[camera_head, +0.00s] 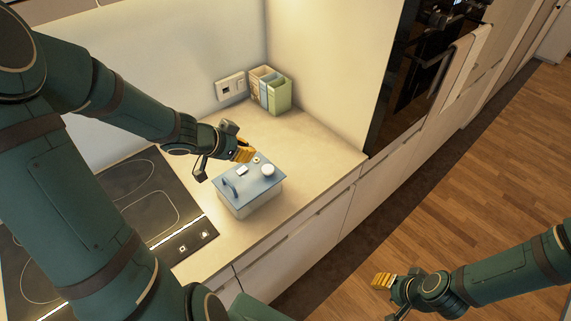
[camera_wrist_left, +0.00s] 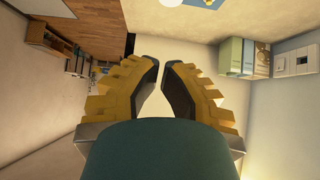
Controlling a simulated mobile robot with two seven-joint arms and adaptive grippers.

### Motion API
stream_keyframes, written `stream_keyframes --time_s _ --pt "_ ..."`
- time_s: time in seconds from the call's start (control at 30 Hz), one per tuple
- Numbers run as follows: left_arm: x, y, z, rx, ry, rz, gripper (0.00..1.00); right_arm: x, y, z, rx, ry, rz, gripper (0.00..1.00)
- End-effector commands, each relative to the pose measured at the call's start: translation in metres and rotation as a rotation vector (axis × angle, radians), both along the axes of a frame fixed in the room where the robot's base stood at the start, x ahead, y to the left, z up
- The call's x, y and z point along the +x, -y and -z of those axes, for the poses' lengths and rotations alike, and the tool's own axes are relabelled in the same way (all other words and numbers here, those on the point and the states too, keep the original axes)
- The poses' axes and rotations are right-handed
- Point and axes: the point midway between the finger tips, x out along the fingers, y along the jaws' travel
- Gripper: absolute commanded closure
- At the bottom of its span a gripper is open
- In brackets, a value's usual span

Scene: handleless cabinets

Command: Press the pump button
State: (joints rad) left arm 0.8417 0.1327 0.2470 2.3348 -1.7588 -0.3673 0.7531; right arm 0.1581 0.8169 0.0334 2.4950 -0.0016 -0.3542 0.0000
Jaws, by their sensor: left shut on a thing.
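A pale box with a blue lid (camera_head: 260,186) stands on the counter. On the lid are a round white knob (camera_head: 268,169), a small white block (camera_head: 242,171), a blue handle (camera_head: 230,187) and a small pale part near my left fingertips. I cannot tell which is the pump button. My left gripper (camera_head: 246,153) is at the lid's back edge; contact cannot be told. In the left wrist view its yellow fingers (camera_wrist_left: 164,66) are nearly together; what is between them cannot be made out. A blue patch (camera_wrist_left: 205,3) shows at the top edge. My right gripper (camera_head: 382,281) is over the floor.
A cooktop (camera_head: 150,205) lies left of the box. A divided organiser (camera_head: 270,92) and a wall socket (camera_head: 230,86) are behind it. A tall dark oven (camera_head: 420,60) stands to the right. Counter is clear right of the box.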

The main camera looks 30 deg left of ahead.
Motion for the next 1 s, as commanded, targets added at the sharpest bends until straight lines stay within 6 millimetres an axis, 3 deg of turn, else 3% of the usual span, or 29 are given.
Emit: stream_keyframes --time_s 0.47,1.0 --pt "0.003 0.001 0.004 -0.003 -0.001 -0.003 1.0 0.0 0.0 0.0 0.0 0.0 -0.001 0.61" --pt "0.048 0.021 0.053 -0.004 -0.003 0.001 1.0 0.0 0.0 0.0 0.0 0.0 0.0 0.61"
